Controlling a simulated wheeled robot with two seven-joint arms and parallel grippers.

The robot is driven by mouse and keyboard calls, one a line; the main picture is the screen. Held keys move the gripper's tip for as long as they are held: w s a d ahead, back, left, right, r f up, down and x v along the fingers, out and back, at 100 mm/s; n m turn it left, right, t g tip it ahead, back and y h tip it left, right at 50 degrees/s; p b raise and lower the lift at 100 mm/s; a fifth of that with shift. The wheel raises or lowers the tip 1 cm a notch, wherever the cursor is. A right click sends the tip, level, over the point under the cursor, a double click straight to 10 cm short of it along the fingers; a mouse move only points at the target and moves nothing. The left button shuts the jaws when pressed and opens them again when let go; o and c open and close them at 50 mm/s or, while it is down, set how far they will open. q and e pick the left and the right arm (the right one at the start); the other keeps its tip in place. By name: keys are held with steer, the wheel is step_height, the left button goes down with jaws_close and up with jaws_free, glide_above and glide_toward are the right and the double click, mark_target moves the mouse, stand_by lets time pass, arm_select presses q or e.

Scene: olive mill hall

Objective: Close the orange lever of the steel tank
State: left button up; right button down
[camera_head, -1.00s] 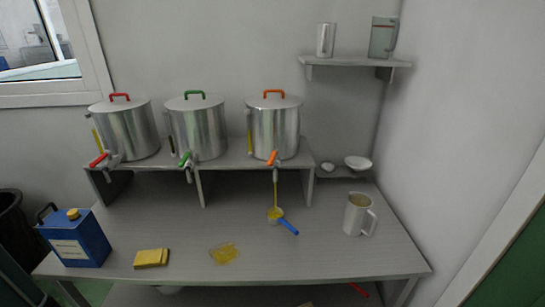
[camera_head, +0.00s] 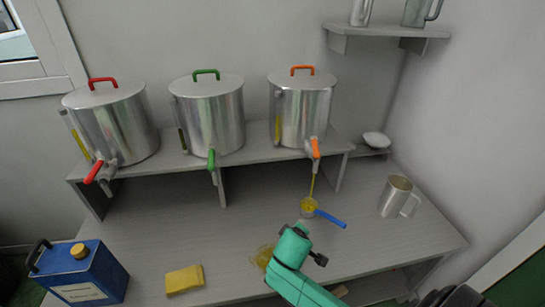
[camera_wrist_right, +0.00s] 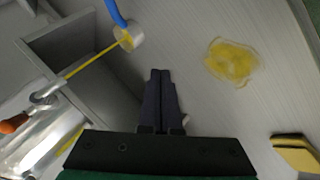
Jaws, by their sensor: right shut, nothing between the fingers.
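The steel tank with the orange lid handle (camera_head: 302,108) is the right one of three on the raised shelf. Its orange lever (camera_head: 315,148) sits on the tap at its lower front and also shows at the left edge of the right wrist view (camera_wrist_right: 14,124). A thin yellow stream (camera_head: 313,184) runs from the spout into a small cup with a blue handle (camera_head: 330,218). My right gripper (camera_wrist_right: 160,75) is shut and empty, apart from the lever. A teal arm part of mine stands over the table's front; the fingertips are hard to make out in the head view. My left gripper is not in view.
A yellow puddle (camera_head: 263,257) and yellow sponge (camera_head: 184,280) lie on the table, with a blue can (camera_head: 80,270) at left. A metal jug (camera_head: 397,196) stands at right. Tanks with green (camera_head: 211,160) and red (camera_head: 93,172) levers stand left of the orange one.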

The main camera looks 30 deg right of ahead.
mark_target(315, 146)
steer(key=w+d+r+t+h, duration=0.1)
steer(key=w+r+t+h, duration=0.25)
steer(key=r, duration=0.75)
steer(key=w+d+r+t+h, duration=0.2)
steer(key=w+r+h, duration=0.15)
steer(key=r, duration=0.75)
steer(key=w+d+f+p, duration=0.3)
steer(key=w+d, duration=0.2)
steer(key=d, duration=0.4)
steer(key=shift+w+d+f+y+p, duration=0.2)
steer(key=shift+w+f+y+p, duration=0.1)
steer(key=shift+w+f+p, duration=0.1)
